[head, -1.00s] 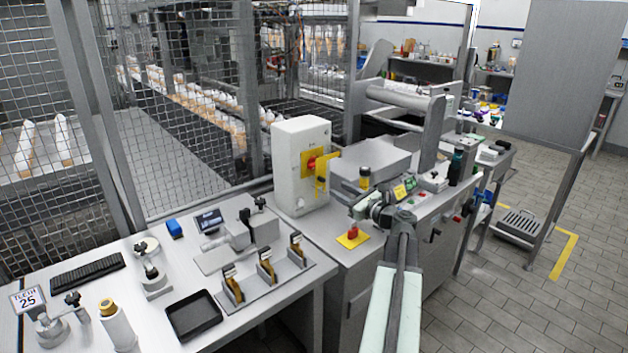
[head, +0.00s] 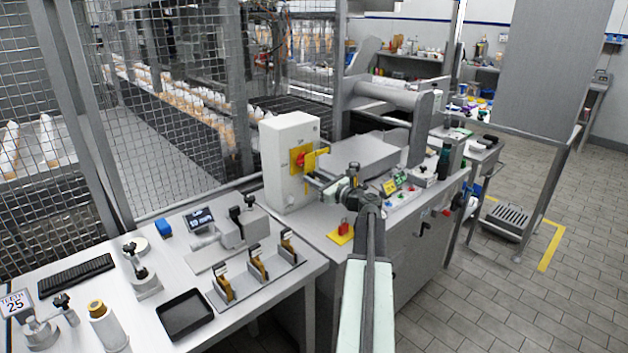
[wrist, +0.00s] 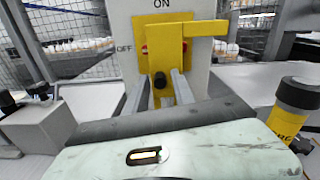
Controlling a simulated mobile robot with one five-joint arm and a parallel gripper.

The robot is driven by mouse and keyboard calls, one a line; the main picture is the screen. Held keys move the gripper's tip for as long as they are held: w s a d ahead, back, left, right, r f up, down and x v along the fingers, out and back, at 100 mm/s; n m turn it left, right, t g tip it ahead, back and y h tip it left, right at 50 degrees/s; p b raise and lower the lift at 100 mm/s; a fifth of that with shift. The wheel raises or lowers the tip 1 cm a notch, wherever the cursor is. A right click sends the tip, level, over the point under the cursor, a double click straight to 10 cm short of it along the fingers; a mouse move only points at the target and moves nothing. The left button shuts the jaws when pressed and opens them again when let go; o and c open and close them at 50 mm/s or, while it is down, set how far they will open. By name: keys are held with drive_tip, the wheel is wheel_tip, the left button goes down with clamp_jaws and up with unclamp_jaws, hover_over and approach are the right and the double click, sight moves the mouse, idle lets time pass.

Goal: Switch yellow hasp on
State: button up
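The yellow hasp (head: 310,161) is on a yellow plate with a red knob (head: 300,160), on the front of a white box (head: 280,140). In the wrist view the hasp (wrist: 180,50) stands upright in front of the red knob, with an arm reaching right. "ON" is printed above the plate and "OFF" to its left. My gripper (head: 318,183) points at the hasp's lower end. In the wrist view my gripper's two fingers (wrist: 161,92) are apart, with a black round part between them near the hasp's lower end. I cannot tell whether they touch.
A yellow-and-black cylinder (wrist: 297,108) stands close on the right in the wrist view. A bench (head: 255,295) with clamps and a black tray (head: 185,314) is at left.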

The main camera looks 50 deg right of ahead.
clamp_jaws()
idle(1.1)
